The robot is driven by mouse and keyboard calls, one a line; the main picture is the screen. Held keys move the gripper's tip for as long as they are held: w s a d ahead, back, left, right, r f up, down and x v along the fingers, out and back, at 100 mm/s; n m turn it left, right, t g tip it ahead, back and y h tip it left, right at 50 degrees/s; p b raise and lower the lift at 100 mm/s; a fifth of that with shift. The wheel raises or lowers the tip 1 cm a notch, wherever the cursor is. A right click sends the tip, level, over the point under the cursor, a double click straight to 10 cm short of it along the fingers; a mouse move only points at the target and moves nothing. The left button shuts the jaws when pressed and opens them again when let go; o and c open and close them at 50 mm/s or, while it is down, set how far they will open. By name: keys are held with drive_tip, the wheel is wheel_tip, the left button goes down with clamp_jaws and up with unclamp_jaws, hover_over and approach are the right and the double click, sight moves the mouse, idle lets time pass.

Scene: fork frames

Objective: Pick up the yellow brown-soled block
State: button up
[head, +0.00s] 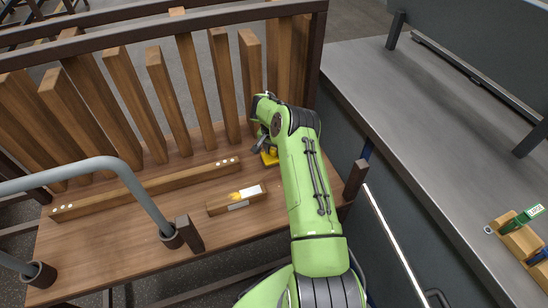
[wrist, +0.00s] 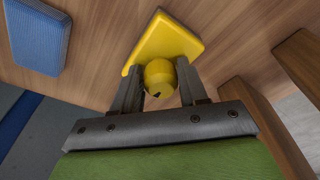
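The yellow block (wrist: 168,40) is a flat yellow plate with a round yellow knob (wrist: 160,76), lying on the wooden surface in the wrist view. Its brown sole does not show clearly. My gripper (wrist: 158,84) has one finger on each side of the knob, very close to it. I cannot tell whether the fingers press on it. In the head view a small part of the yellow block (head: 270,158) shows beside my green arm, which hides the rest. My gripper (head: 261,147) is down at the block there.
A blue textured block (wrist: 38,37) lies left in the wrist view. Upright wooden slats (head: 158,90) stand behind the wooden bench (head: 120,250). A long wooden bar (head: 150,188) and a short wooden piece with a label (head: 236,201) lie left of my arm. A grey metal table (head: 420,120) is right.

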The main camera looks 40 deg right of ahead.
drive_tip(key=c, duration=0.7)
wheel_tip(320, 180, up, 10)
drive_tip(key=p, duration=0.3)
drive_tip(key=o, duration=0.6)
clamp_jaws()
